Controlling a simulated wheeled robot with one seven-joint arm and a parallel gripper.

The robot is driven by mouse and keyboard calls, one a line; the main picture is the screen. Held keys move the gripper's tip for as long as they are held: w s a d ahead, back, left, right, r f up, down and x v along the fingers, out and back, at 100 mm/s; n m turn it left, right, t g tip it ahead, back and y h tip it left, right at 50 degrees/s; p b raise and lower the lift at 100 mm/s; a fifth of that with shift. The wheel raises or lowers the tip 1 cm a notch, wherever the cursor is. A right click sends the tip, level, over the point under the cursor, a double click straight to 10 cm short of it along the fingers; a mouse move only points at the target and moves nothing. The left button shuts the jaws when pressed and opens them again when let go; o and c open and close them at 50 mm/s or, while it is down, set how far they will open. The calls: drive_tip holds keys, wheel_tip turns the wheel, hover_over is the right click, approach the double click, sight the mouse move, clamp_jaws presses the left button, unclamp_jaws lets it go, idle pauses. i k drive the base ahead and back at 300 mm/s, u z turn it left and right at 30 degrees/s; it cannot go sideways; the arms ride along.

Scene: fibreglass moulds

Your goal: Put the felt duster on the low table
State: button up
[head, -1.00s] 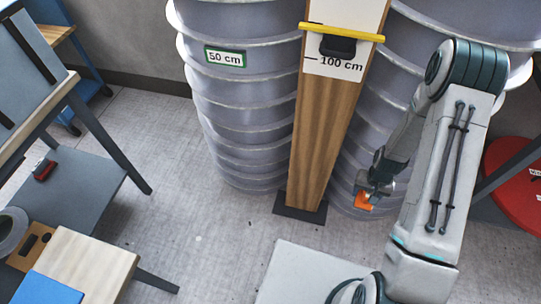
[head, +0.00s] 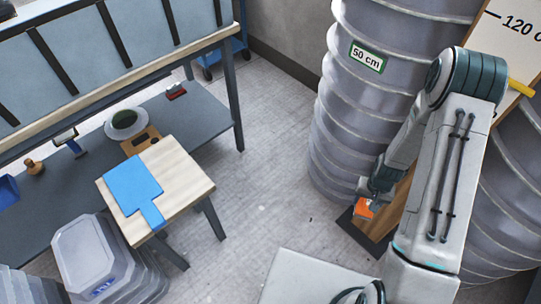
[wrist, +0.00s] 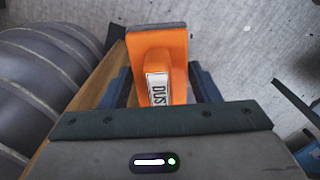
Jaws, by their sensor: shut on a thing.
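The felt duster (wrist: 170,60) is orange with a dark grey felt edge and a white label reading "DUS". My gripper (wrist: 160,95) is shut on it; the fingers sit on either side. In the head view the duster (head: 364,210) hangs below my gripper (head: 370,196), above the floor at right of centre. The low table (head: 188,172), with a pale wooden top and dark legs, stands at left of centre, well apart from my gripper. A flat blue piece (head: 132,186) with a narrow tab covers much of its left side; the right side is bare.
A long bench with a grey lower shelf (head: 190,116) stands behind the table, holding several tools. Stacked grey lidded bins (head: 95,255) stand in front of the table at left. A ribbed grey mould column (head: 350,120) and a wooden post stand near my arm. Floor between is clear.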

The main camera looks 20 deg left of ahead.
sight(183, 176)
drive_tip(key=u, duration=1.5)
